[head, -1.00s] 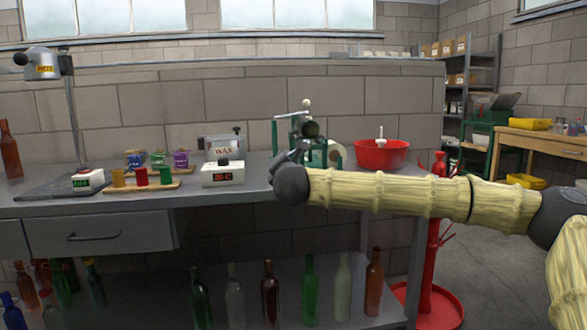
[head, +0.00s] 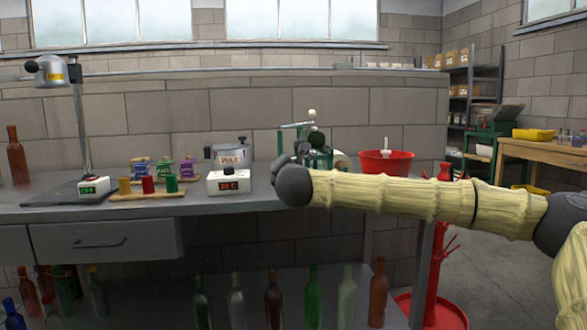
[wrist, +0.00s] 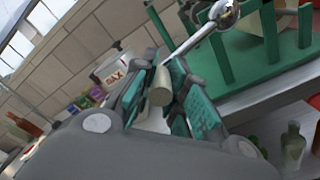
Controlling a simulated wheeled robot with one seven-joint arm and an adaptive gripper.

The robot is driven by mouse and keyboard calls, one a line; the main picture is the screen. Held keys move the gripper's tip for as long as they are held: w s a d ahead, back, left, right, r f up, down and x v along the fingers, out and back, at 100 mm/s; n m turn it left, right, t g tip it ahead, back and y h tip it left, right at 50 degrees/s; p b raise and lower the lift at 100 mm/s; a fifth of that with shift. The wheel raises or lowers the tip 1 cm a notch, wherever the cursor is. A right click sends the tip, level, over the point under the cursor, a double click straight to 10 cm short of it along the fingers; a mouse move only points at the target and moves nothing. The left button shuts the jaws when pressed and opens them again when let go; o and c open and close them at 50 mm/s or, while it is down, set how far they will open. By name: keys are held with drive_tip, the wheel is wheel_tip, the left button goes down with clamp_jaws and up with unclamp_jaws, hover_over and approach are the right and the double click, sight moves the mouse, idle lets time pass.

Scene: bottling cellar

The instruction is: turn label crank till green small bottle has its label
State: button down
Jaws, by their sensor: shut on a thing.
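The green label machine (head: 322,158) stands on the grey bench, partly hidden behind my arm. It also shows in the wrist view (wrist: 285,68). A dark green round shape (head: 316,138) on it may be the end of the small bottle; whether it bears a label I cannot tell. In the wrist view the pale crank handle (wrist: 160,88) sits between the teal fingers of my gripper (wrist: 158,98), which is shut on it. A metal crank rod (wrist: 195,38) runs from there up to a shiny ball end. In the head view the fingers are mostly hidden.
A wax pot (head: 232,158) with a red display stands left of the machine. Colored cups and blocks on a wooden board (head: 150,195) lie further left. A red bowl (head: 385,163) stands to the right. Several bottles (head: 313,295) stand on the lower shelf.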

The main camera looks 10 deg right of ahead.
drive_tip(key=shift+a, duration=0.3)
idle(0.4)
drive_tip(key=c, duration=1.5)
unclamp_jaws()
drive_tip(key=shift+f, duration=0.1)
drive_tip(key=shift+o, duration=0.7)
drive_tip(key=shift+s+a+f, duration=0.1)
drive_tip(key=shift+s+f, duration=0.15)
drive_tip(key=shift+s, duration=0.1)
drive_tip(key=s, duration=1.1)
drive_tip(key=shift+s+r, duration=0.15)
drive_tip(key=shift+r, duration=0.2)
